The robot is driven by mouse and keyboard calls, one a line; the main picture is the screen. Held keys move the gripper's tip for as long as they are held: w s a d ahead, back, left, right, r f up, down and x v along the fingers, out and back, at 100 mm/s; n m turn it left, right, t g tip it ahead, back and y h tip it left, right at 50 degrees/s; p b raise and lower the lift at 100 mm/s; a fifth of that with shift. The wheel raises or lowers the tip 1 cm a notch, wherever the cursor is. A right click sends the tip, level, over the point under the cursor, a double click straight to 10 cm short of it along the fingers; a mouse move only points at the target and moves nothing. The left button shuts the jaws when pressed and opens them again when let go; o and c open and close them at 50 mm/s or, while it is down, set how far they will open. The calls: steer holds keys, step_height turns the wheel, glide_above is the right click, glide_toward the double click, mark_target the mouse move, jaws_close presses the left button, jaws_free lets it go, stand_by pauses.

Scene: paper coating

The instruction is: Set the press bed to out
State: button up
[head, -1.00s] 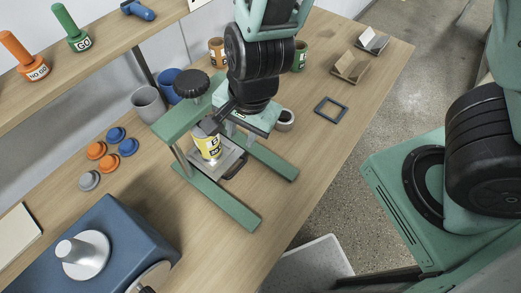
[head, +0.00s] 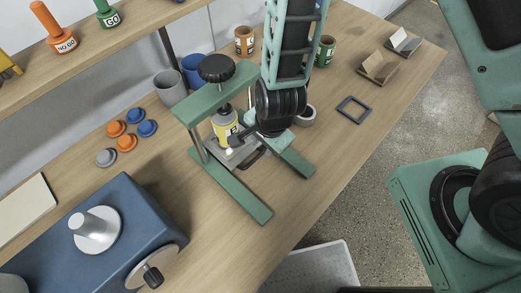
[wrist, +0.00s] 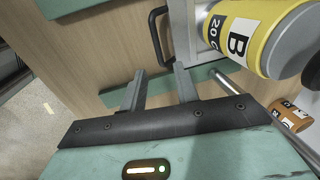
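The green press (head: 205,92) stands on the bench, with a black knob on top. Its grey bed (head: 222,157) lies low between the green legs, under the crossbar. A yellow can (head: 222,122) labelled B stands upright on the bed; it also shows in the wrist view (wrist: 252,38). The bed's black handle (wrist: 154,32) shows in the wrist view, just beyond and roughly between my fingertips. My gripper (wrist: 159,74) is open and empty, its two fingers apart. In the head view my gripper is low at the bed's front side, and my arm hides part of the press.
A grey cup (head: 170,88) and a blue cup (head: 195,70) stand behind the press. A blue machine (head: 110,235) is at the lower left. Orange, blue and grey caps lie left of the press.

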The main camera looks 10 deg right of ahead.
mark_target(259, 155)
steer(key=shift+w+a+f+p, duration=0.15)
steer(key=shift+w+f, duration=0.05)
steer(key=shift+f, duration=1)
steer(key=shift+w+a+f+p, duration=0.1)
steer(key=shift+w+f+p, duration=0.05)
steer(key=shift+f, duration=1.05)
jaws_close()
